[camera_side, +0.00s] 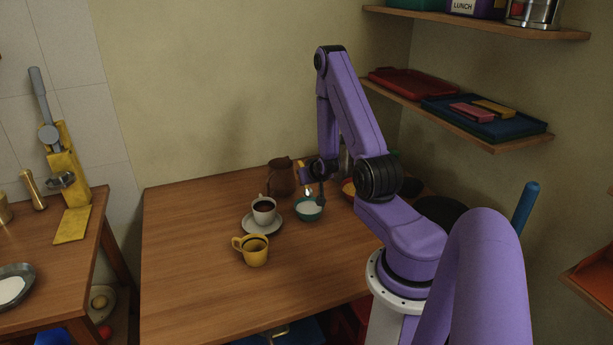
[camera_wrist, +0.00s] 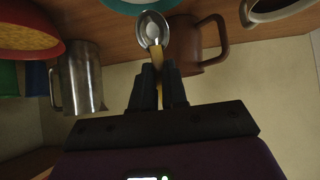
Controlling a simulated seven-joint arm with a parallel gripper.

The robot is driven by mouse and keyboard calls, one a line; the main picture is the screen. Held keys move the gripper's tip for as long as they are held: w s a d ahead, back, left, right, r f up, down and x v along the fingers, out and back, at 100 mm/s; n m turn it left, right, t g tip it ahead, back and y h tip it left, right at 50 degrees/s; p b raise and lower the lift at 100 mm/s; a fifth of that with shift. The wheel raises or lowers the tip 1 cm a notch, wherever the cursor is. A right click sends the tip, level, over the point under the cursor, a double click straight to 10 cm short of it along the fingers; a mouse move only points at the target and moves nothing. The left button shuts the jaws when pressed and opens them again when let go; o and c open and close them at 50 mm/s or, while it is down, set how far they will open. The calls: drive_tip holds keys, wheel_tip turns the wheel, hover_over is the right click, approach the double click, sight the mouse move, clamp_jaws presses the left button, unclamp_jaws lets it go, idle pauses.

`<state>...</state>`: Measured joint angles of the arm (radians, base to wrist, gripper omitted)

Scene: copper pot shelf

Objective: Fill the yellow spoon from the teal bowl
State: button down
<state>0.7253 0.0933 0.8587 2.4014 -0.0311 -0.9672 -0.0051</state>
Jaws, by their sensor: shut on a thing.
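My gripper (camera_wrist: 158,80) is shut on the handle of the yellow spoon (camera_wrist: 156,58), whose metal bowl points away from the fingers. A small white heap shows inside the spoon's bowl in the wrist view. The teal bowl (camera_side: 309,216) stands on the table with white contents in the side view. Its rim also shows at the top edge of the wrist view (camera_wrist: 140,6). In the side view the spoon (camera_side: 307,190) is above the teal bowl, at its back left. Part of the spoon's handle is hidden by the fingers.
A white cup (camera_side: 263,209) on a saucer and a yellow mug (camera_side: 256,252) stand left of the bowl. A brown jug (camera_side: 281,179) is behind it. A metal pitcher (camera_wrist: 83,78) and a red-rimmed bowl (camera_wrist: 55,48) are close by. The table's left side is clear.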

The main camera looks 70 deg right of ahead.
sight(308, 194)
drive_tip(key=shift+t+h, duration=0.3)
drive_tip(key=shift+s+a+f, duration=0.1)
drive_tip(key=shift+f, duration=1.2)
drive_tip(key=shift+s+a+f, duration=0.1)
drive_tip(key=shift+f, duration=1.15)
drive_tip(key=shift+f+g+y, duration=0.4)
drive_tip(key=shift+g+y, duration=0.6)
drive_tip(key=shift+w+d+f+g+y, duration=0.2)
drive_tip(key=shift+g+y, duration=0.4)
drive_tip(key=shift+w+d+f+g+y, duration=0.15)
drive_tip(key=shift+f+g+y, duration=0.05)
drive_tip(key=shift+g+y, duration=0.4)
drive_tip(key=shift+w+d+r+g+y, duration=0.2)
drive_tip(key=shift+r+g+y, duration=0.3)
drive_tip(key=shift+g+y, duration=0.2)
drive_tip(key=shift+w+d+r+g+y, duration=0.2)
drive_tip(key=shift+r+g+y, duration=0.25)
drive_tip(key=shift+g+y, duration=0.25)
drive_tip(key=shift+w+d+r, duration=0.1)
drive_tip(key=shift+r, duration=1.05)
